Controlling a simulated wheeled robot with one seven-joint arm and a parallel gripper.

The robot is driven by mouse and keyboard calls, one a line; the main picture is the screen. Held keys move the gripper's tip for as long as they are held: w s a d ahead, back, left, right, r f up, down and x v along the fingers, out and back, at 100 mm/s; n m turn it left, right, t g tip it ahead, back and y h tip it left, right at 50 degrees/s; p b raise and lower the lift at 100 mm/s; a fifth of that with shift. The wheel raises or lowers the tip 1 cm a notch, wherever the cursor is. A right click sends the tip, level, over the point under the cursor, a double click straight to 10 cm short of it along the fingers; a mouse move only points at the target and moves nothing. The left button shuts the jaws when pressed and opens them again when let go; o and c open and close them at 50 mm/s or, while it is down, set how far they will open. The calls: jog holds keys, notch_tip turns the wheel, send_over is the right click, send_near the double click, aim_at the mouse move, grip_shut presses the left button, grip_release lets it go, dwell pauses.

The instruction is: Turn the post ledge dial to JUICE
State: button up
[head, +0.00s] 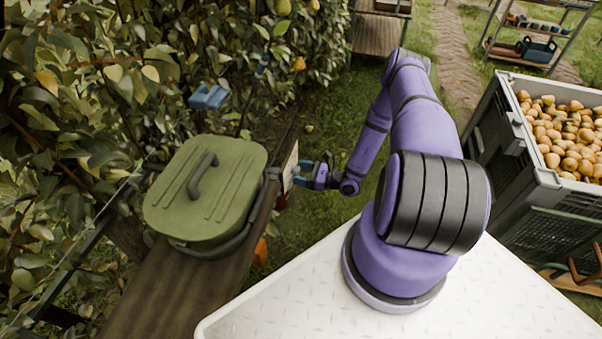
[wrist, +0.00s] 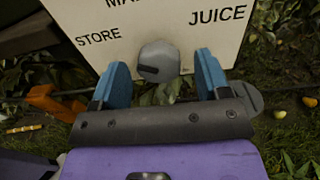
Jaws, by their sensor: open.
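The dial (wrist: 158,62) is a round grey knob on a white panel (wrist: 190,25) in the wrist view. The panel reads STORE at left, JUICE at right and a cut-off word starting with MA at the top. A short dark mark on the dial lies on its left side, towards STORE. My gripper (wrist: 162,66) is open, its blue fingers on either side of the dial with gaps showing. In the head view the panel (head: 289,168) is edge-on beside the ledge, with my gripper (head: 302,174) at its right; the dial is hidden there.
A green lidded box (head: 205,190) stands on the wooden ledge (head: 150,295), left of the panel. An orange object (wrist: 55,103) is at left in the wrist view. A crate of pears (head: 510,125) stands at right. Grass lies below, with some fallen fruit.

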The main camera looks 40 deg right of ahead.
jog(key=shift+w+a, duration=0.1)
jog(key=shift+w, duration=0.05)
jog(key=shift+c, duration=0.3)
jog(key=c, duration=0.9)
